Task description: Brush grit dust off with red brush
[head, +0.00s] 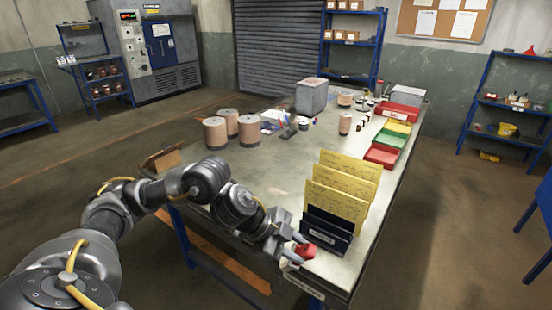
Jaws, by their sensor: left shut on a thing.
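My left gripper (294,250) is at the near end of the workbench, by the front left corner of the card holder. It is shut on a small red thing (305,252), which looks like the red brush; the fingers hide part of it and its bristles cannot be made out. The workbench top (275,180) is grey metal. I cannot make out grit dust or flap discs for certain at this size. My right gripper does not show.
A dark card holder (327,232) with yellow cards stands right beside my left gripper. Copper-brown cylinders (215,132) stand at the bench's far left. Coloured trays (381,156) line the right edge. A grey box (311,96) stands at the back. The bench's middle is mostly clear.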

